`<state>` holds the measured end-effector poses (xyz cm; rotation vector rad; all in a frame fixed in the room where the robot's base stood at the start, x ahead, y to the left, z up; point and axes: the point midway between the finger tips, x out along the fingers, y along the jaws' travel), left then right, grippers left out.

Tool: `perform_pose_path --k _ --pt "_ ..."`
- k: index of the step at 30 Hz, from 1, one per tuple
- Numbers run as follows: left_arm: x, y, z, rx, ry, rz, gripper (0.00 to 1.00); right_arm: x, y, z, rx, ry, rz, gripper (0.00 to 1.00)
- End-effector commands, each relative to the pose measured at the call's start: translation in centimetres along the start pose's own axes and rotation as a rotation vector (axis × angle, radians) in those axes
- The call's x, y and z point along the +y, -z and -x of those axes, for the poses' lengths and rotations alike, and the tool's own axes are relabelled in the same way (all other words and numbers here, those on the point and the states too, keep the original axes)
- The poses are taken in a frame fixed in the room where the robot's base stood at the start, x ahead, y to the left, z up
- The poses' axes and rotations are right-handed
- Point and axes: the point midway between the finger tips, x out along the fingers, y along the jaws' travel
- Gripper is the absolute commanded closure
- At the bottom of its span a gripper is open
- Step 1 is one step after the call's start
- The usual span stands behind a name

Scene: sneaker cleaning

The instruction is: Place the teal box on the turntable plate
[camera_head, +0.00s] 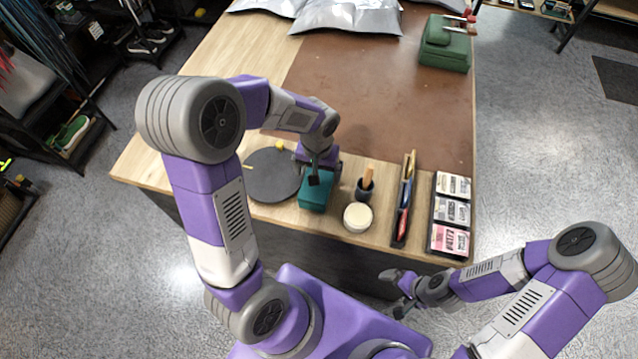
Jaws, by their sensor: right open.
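The teal box (316,199) is on the wooden front part of the table, close by the right edge of the turntable plate (266,180). I cannot tell whether the two touch. The turntable plate is a dark grey disc with nothing on top of it. My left gripper (315,179) is right at the teal box from above and covers its far part. Its fingers are mostly hidden, so I cannot tell whether they grip the box. My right gripper (392,288) is open and empty, off the table's front edge.
Right of the box stand a dark cup with a wooden-handled tool (366,184), a round cream-topped jar (357,217), a narrow tool tray (399,229) and a tray of cards (434,244). A green case (445,55) and silver bags (345,15) lie at the back. The brown mat (385,95) is clear.

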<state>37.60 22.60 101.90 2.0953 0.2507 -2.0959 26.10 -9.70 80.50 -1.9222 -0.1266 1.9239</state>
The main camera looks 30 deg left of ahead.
Motion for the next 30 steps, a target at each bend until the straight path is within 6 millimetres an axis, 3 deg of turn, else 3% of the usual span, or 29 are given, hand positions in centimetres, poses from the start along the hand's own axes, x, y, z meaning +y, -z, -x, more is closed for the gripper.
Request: perform_pose_path --k 9,19,30 --pt "-0.2 -0.3 -4.6 -0.003 0.000 -0.001 0.00 0.2 0.0 -0.5 0.001 0.000 0.000 0.00" --pt "-0.2 -0.3 -5.0 0.000 0.000 -0.001 0.02 0.2 0.1 -0.5 0.001 0.000 0.000 0.00" --pt "-0.2 -0.2 -5.0 0.000 -0.001 -0.001 0.58 0.2 0.1 -0.5 0.001 0.000 0.000 0.00"
